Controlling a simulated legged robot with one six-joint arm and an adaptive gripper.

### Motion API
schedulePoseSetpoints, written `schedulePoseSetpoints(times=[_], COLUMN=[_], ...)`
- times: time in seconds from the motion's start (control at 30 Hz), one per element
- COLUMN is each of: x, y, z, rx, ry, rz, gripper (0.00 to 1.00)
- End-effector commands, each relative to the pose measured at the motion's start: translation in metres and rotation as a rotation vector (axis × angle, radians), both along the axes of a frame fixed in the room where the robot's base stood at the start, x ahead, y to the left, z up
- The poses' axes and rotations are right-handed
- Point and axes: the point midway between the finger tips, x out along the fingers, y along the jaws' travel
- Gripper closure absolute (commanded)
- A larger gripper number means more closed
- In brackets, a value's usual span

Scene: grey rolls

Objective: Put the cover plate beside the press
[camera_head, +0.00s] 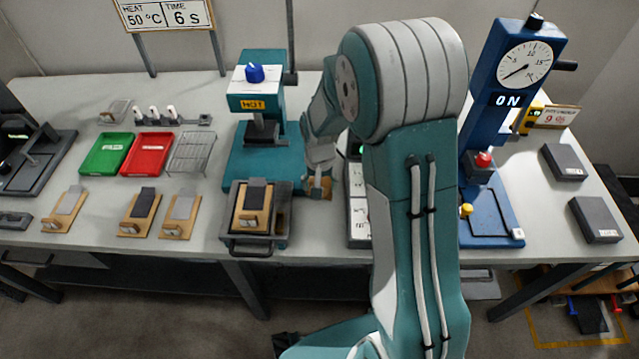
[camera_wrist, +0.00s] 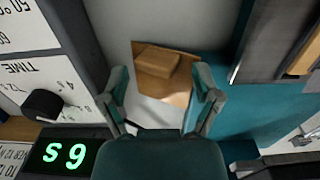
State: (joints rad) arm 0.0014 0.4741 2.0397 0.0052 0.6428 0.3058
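The press (camera_head: 255,155) is a teal machine with a blue knob and a yellow HOT sign; its teal base (camera_wrist: 225,105) shows at the right in the wrist view. A brown plate with a raised block (camera_wrist: 165,62), seemingly the cover plate, lies on the table beside that base. Its brown edge (camera_head: 319,188) also shows in the head view. My gripper (camera_wrist: 160,85) is over the plate with its fingers spread, one on each side, and a gap shows between them and the block.
A dark tray (camera_head: 262,244) with a wooden board stands in front of the press. A control panel (camera_wrist: 50,85) with a green display is close on the other side of my gripper. Green and red trays (camera_head: 107,155) and several boards lie left. A blue gauge machine (camera_head: 510,100) stands right.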

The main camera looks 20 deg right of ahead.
Motion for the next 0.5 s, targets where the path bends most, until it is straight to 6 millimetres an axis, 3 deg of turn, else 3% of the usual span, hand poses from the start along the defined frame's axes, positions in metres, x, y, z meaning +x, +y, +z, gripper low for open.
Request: schedulePoseSetpoints(times=[0.33,0.5], x=[0.000,0.001], y=[0.000,0.000], z=[0.003,0.026], rx=[0.000,0.000], ry=[-0.002,-0.006], rz=[0.000,0.000], gripper=[0.16,0.16])
